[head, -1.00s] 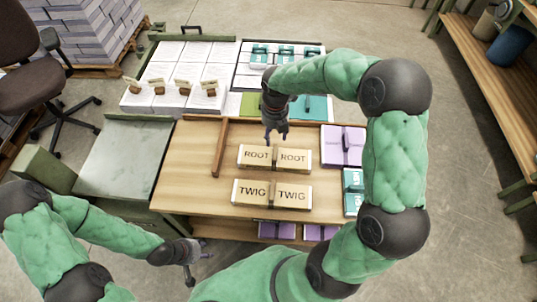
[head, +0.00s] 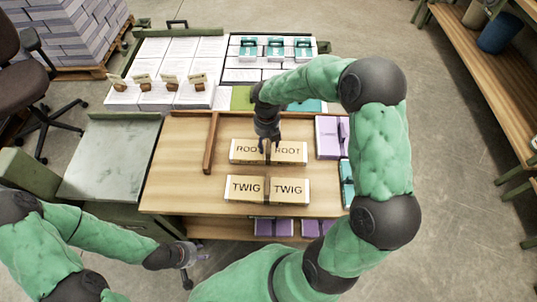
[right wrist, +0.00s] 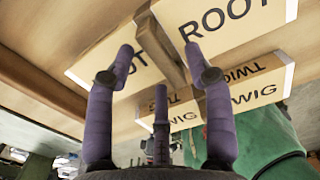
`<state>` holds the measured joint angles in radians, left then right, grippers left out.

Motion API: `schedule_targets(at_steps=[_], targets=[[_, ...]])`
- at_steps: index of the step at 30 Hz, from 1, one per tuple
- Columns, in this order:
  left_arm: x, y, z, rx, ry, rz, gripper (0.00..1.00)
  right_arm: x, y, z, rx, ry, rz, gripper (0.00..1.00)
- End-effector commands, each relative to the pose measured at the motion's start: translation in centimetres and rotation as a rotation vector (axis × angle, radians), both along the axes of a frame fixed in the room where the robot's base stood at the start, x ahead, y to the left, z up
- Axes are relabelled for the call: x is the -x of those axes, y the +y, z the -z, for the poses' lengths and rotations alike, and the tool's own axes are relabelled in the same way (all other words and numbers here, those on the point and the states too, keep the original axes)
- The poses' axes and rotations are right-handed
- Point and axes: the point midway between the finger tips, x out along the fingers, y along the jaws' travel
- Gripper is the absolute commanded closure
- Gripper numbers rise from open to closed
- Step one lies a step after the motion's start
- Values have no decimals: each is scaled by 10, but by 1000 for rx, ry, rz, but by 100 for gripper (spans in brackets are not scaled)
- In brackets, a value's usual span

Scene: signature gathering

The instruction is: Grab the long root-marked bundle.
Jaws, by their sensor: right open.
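The long bundle marked ROOT (head: 288,153) lies on the wooden table, tan with a dark band around its middle. It also shows in the right wrist view (right wrist: 235,22). My right gripper (head: 266,147) is open right over the band, its fingers reaching down in front of the bundle's middle. In the right wrist view my open right gripper (right wrist: 158,75) has its fingers spread on either side of the band; whether they touch is unclear. A similar bundle marked TWIG (head: 290,189) lies parallel, nearer me. My left gripper (head: 188,255) hangs low, left of the table's front; its jaws are unclear.
A wooden divider bar (head: 211,143) stands left of the bundles on the table (head: 175,170). Paper stacks (head: 155,95) with tags stand behind. The tabletop between divider and bundles is bare.

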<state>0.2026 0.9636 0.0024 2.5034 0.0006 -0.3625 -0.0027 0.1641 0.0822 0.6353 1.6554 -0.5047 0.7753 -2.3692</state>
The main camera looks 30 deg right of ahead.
Motion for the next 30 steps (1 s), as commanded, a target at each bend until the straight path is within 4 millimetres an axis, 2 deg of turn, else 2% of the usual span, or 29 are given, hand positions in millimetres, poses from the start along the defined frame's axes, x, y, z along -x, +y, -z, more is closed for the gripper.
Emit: schedule_targets(at_steps=[1,3,11,12,17,18,30], targets=[[0,0,8,0,0,0,60,1,0,12,0,2,0,47],[0,0,11,0,0,0,60,1,0,20,-1,2,0,47],[0,0,11,0,0,0,60,0,0,22,-1,-1,1,47],[0,0,11,0,0,0,60,0,0,22,-1,-1,1,53],[0,0,11,0,0,0,60,0,0,22,-1,-1,1,98],[0,0,11,0,0,0,60,0,0,22,-1,0,1,100],[0,0,8,0,0,0,60,0,0,15,0,-1,1,100]])
